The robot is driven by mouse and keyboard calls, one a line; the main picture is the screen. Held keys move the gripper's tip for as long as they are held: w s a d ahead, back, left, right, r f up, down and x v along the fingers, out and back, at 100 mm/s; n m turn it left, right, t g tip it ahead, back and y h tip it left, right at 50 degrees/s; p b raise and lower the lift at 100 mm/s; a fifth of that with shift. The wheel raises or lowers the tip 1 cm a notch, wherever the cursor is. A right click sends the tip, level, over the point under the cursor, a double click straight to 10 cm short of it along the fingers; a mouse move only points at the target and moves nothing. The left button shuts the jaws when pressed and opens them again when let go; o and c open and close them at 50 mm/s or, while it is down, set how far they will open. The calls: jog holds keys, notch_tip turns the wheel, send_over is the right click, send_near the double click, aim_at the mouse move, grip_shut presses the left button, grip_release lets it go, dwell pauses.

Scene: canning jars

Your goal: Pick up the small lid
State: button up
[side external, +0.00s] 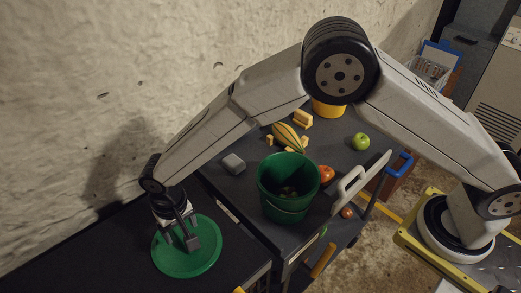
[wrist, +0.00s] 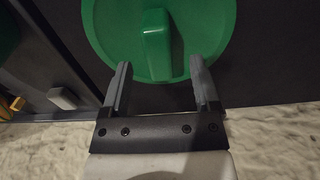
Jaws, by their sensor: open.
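The lid is a green round disc (side external: 207,258) lying flat on the dark surface at the lower left. In the wrist view the lid (wrist: 108,32) has a raised green bar handle (wrist: 156,45) across its middle. My gripper (side external: 186,240) points down over the lid and covers part of it in the side view. In the wrist view my gripper (wrist: 160,70) is open, with one finger on each side of the handle's near end. The fingers look apart from the handle, and nothing is held. Their height above the lid is hard to tell.
A green bucket (side external: 288,190) stands on the cart to the right. A grey block (side external: 233,163), a striped squash (side external: 288,137), yellow pieces (side external: 303,119), a tomato (side external: 326,174) and a green apple (side external: 361,142) lie around it. A rough wall (side external: 90,110) rises behind.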

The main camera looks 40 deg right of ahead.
jog(key=shift+s+f, duration=0.1)
jog(key=shift+f, duration=1.65)
grip_shut()
